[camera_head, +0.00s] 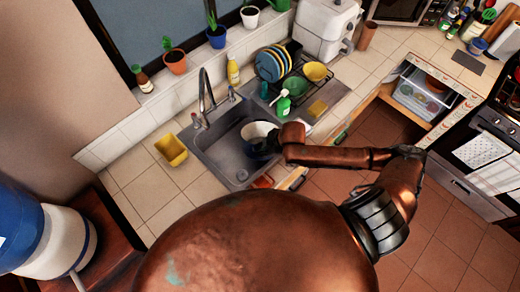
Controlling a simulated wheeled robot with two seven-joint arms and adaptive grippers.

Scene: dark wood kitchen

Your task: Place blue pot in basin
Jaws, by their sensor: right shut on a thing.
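The blue pot (257,136), dark blue outside with a pale inside, is at the right part of the grey sink basin (219,151). It is tilted, with its opening showing. My right gripper (274,138) is at the pot's right side and is shut on it; the arm hides part of that side. The pot overlaps the basin in the picture, but I cannot tell whether it touches the basin floor. My left gripper is out of view.
The faucet (205,98) rises behind the basin. A yellow container (171,149) stands on the tiles at left. A green-and-white bottle (283,103), a dish rack with plates (272,64) and bowls are to the right. Potted plants line the windowsill. An open drawer (423,94) juts out at right.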

